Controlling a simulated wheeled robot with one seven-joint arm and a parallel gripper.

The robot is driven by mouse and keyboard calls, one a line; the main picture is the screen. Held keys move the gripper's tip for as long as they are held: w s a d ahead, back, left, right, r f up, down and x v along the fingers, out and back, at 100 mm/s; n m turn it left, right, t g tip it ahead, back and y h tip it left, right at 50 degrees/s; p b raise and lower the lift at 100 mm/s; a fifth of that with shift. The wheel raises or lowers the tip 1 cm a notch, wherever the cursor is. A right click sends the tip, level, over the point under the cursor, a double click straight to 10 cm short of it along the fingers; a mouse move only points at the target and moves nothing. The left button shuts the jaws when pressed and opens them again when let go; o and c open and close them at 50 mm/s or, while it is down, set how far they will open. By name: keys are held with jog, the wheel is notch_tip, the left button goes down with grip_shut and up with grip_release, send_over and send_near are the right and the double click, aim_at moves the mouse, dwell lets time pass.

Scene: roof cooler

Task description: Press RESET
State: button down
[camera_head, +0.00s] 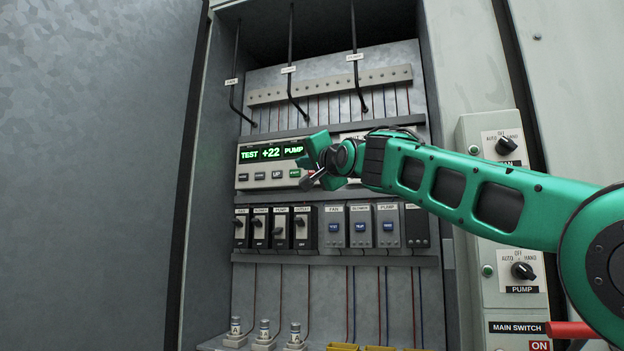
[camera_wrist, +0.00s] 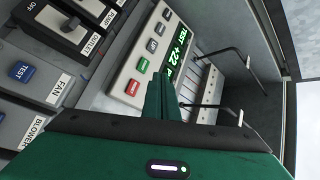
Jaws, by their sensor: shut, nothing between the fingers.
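The control unit (camera_head: 245,171) has a lit display (camera_head: 272,152) reading "TEST +22 PUMP". Under it runs a row of small grey buttons, then a green button (camera_head: 295,173) and a red one close to my gripper. The wrist view shows the same row, with the green button (camera_wrist: 142,64) and the red button (camera_wrist: 132,87) at its near end. The small button lettering is too fine to read, so I cannot tell which is RESET. My gripper (camera_head: 304,160) is shut and empty in front of the unit's face. Its fingertips (camera_wrist: 163,84) hide part of the display in the wrist view.
Below are dark breakers (camera_head: 281,228) and relay blocks with blue TEST buttons (camera_head: 334,227). Black hanging rods (camera_head: 291,70) come down above the unit. The open door (camera_head: 90,170) stands left. Rotary switches (camera_head: 506,146) are on the right, behind my arm.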

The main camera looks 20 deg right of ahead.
jog(key=w+d, duration=0.4)
jog(key=w, duration=0.1)
jog(key=shift+w, duration=0.3)
jog(key=shift+w+d, duration=0.1)
jog(key=shift+d, duration=0.05)
dwell(1.9)
jog(key=shift+w+d, duration=0.15)
jog(key=shift+w, duration=0.05)
jog(key=shift+w+d, duration=0.25)
jog(key=shift+w, duration=0.05)
dwell(0.8)
dwell(0.4)
jog(key=shift+s+a, duration=0.5)
jog(key=shift+s, duration=0.15)
jog(key=s+a, duration=0.1)
jog(key=s, duration=0.1)
jog(key=s+a, duration=0.2)
dwell(0.4)
